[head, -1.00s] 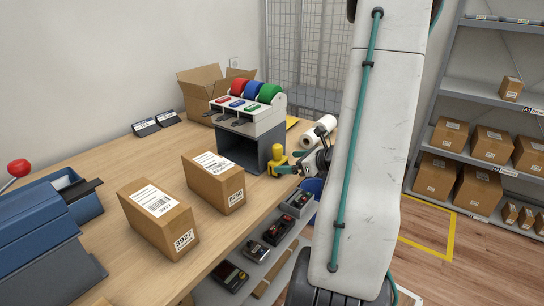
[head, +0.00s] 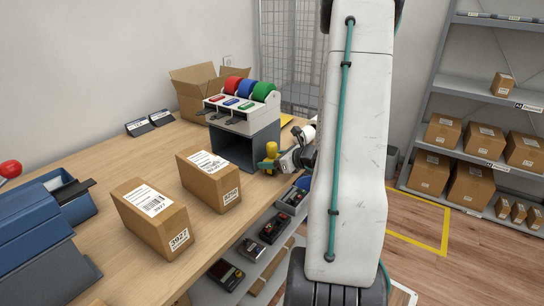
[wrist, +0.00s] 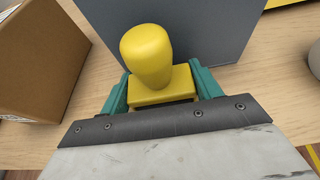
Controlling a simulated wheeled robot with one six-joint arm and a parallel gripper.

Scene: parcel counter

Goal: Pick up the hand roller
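The yellow hand roller (wrist: 148,55) has a rounded knob handle on a blocky yellow base, and it is upright in the wrist view. In the head view the hand roller (head: 271,151) is at the counter's right edge, beside the grey box under the tape dispenser. My gripper (wrist: 163,88) has its two teal fingers on either side of the base, close against its ends. Whether they press on it or leave a narrow gap cannot be seen. In the head view my gripper (head: 268,164) partly covers the roller's lower part.
The grey box (head: 240,150) with the tape dispenser (head: 243,118) stands close behind the roller. Two labelled cartons (head: 150,222) (head: 208,180) stand to the left on the counter (head: 120,168). A white roll (head: 303,133) lies just beyond my gripper. A shelf with small devices (head: 272,229) sits below the counter edge.

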